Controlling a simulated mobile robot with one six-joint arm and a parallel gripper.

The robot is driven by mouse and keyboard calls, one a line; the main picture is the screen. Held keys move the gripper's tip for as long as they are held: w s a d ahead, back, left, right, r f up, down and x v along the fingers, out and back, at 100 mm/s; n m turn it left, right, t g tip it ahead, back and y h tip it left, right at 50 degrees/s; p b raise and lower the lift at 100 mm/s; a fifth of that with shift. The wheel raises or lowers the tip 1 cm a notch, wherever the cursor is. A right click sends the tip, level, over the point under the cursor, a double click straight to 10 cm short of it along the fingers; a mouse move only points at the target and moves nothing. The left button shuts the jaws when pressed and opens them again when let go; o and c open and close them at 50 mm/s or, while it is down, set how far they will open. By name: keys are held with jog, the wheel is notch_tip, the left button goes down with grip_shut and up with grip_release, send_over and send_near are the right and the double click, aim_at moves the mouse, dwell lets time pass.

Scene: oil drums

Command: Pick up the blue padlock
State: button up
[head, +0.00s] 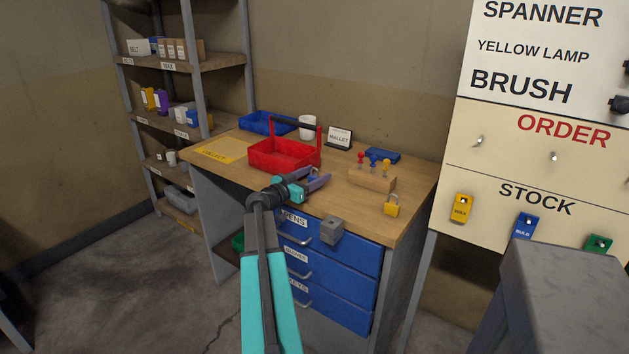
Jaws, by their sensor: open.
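I cannot make out a blue padlock in the head view; it may be hidden or too small to tell. A yellow padlock (391,206) sits on the right front part of the wooden desk (345,202), its shackle up. My gripper (318,180) is open, with bluish-purple fingers pointing right, over the desk's front part. It is left of the yellow padlock and in front of the red basket (283,154). I see nothing held between the fingers, though they are small here.
A wooden block (371,181) with coloured knobs, a flat blue box (382,155), a MALLET sign (340,138), a white cup (307,128) and a blue tray (265,123) crowd the desk. Blue drawers (332,270) are below. Tags hang on the STOCK board (535,206). Shelves (178,120) stand left.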

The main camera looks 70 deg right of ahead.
jog(key=shift+p+x, duration=0.5)
jog(key=shift+x, duration=1.5)
jog(key=shift+r, duration=0.15)
jog(key=c, duration=1.2)
jog(key=shift+r, duration=0.1)
jog(key=shift+r+b, duration=0.45)
jog(key=shift+r, duration=0.95)
jog(key=shift+a+r, duration=0.2)
jog(key=shift+r, duration=0.05)
jog(key=b+v, duration=0.3)
jog(key=v, duration=1.4)
jog(key=shift+w+a, duration=0.15)
jog(key=shift+a, duration=0.2)
